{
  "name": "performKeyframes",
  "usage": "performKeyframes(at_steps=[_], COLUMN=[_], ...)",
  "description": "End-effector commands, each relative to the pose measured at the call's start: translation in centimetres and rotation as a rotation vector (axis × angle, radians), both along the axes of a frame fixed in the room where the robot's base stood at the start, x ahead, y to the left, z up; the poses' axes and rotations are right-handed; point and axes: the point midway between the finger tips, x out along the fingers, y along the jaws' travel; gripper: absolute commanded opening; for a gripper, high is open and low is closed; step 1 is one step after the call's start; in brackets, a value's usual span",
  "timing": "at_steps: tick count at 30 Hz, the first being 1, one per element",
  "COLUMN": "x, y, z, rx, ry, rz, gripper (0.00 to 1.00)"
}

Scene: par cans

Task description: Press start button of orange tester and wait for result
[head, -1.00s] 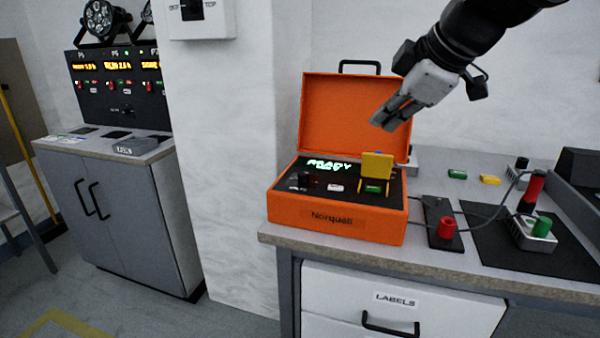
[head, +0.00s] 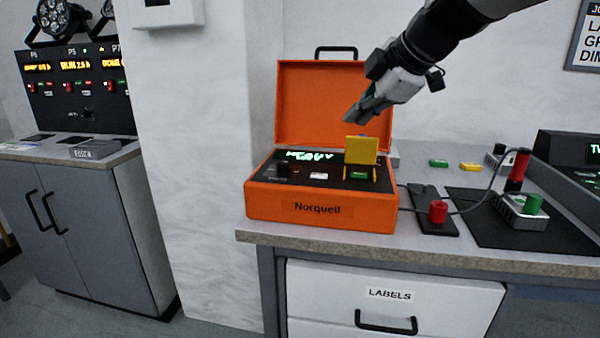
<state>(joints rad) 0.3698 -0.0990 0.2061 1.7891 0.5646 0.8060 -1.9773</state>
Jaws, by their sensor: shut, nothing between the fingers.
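The orange tester (head: 320,210) labelled "Norquell" stands on the bench with its lid (head: 330,105) open. Its small display (head: 315,156) glows with green text, which is hard to read but looks like "READY". A green button (head: 359,175) sits at the right of the dark panel, with a raised yellow cover (head: 361,149) standing upright behind it. A white button (head: 318,176) and a black knob (head: 283,169) are further left. My gripper (head: 352,114) is shut and empty. It appears above the panel, in front of the open lid, apart from the button.
Right of the tester, a dark plate carries a red plug (head: 438,211). Green and yellow blocks (head: 470,167) lie behind. A white pillar (head: 205,150) stands left.

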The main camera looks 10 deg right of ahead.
Motion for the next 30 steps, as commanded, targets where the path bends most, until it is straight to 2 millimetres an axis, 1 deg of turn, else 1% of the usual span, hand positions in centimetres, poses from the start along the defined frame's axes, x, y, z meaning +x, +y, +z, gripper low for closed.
performKeyframes(at_steps=[5, 8, 22, 27, 30], x=[0.0, 0.0, 0.0, 0.0, 0.0], y=[0.0, 0.0, 0.0, 0.0, 0.0], z=[-0.7, -1.6, -7.4, -8.6, -8.8], rx=[0.000, 0.001, 0.000, 0.001, 0.001], ry=[0.001, 0.001, 0.001, 0.000, 0.000], rz=[0.000, 0.000, 0.000, 0.000, -0.001], gripper=[0.00, 0.00, 0.00, 0.00, 0.00])
